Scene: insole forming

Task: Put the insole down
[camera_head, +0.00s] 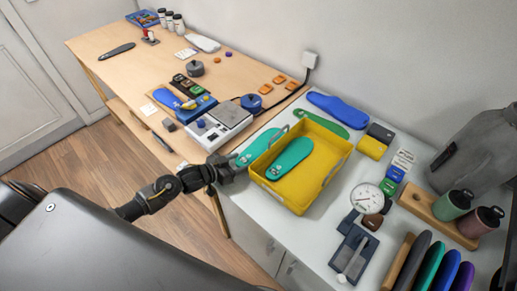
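My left gripper (234,166) is at the near left end of a teal insole (259,146) and appears shut on it. This insole lies along the left wall of a yellow tray (330,172); whether it touches the tray or table cannot be told. A second teal insole (290,158) lies inside the tray. A green insole (326,125) and a blue insole (339,110) lie behind the tray. My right gripper is not in view.
A scale (230,114) stands on the wooden table (128,72) to the left. A round dial gauge (367,197), a dark tool pad (353,252) and a rack of upright insoles (428,267) stand right of the tray. The white table (285,232) is clear in front of the tray.

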